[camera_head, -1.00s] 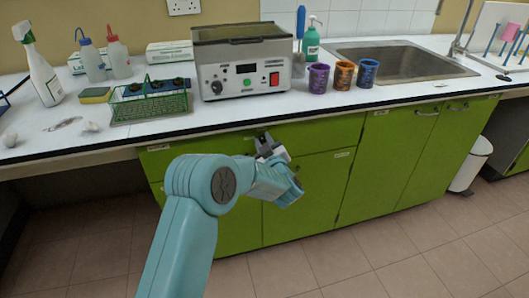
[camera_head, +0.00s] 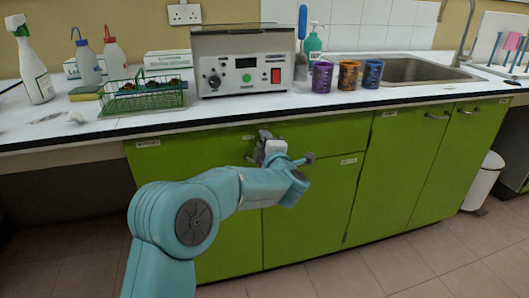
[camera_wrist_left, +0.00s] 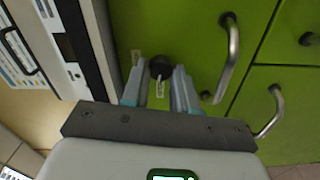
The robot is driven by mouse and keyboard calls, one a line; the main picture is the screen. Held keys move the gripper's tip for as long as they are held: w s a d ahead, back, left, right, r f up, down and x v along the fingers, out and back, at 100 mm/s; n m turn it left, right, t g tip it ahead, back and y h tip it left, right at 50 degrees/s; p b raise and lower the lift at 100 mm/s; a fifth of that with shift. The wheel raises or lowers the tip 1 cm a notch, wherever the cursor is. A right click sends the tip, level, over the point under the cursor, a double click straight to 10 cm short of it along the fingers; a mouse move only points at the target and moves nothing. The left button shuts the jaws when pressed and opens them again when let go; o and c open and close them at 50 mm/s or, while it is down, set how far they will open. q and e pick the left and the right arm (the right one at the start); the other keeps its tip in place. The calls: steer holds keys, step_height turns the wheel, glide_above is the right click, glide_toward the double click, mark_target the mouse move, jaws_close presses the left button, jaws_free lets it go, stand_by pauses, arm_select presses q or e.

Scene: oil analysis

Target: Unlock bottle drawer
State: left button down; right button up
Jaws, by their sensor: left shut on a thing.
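The bottle drawer's green front (camera_head: 325,132) is under the counter; which labelled drawer is meant cannot be told. My left gripper (camera_head: 266,138) is at the upper part of the green cabinet in the head view and hides what it holds there. In the left wrist view, the fingers of my left gripper (camera_wrist_left: 158,76) are closed around a dark round-headed piece, which looks like a key or lock knob (camera_wrist_left: 160,66), against a green front. A curved metal handle (camera_wrist_left: 230,60) is to its right. My right gripper is out of view.
The white counter (camera_head: 200,112) runs above the drawers. A heated bath (camera_head: 240,60), a green wire rack (camera_head: 142,97) and three coloured cups (camera_head: 347,74) stand on it. Lower cabinet doors (camera_head: 385,175) are shut. The floor in front is clear.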

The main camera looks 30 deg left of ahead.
arm_select(q)
steer(key=shift+n+b, duration=0.9)
steer(key=shift+n, duration=0.1)
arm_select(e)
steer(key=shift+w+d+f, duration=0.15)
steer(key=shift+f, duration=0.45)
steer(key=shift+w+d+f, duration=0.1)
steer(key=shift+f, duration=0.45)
arm_select(q)
steer(key=c, duration=0.9)
jaws_free()
steer(key=shift+o, duration=0.2)
steer(key=p+v, duration=0.2)
steer(key=v, duration=1.4)
steer(key=shift+s, duration=0.2)
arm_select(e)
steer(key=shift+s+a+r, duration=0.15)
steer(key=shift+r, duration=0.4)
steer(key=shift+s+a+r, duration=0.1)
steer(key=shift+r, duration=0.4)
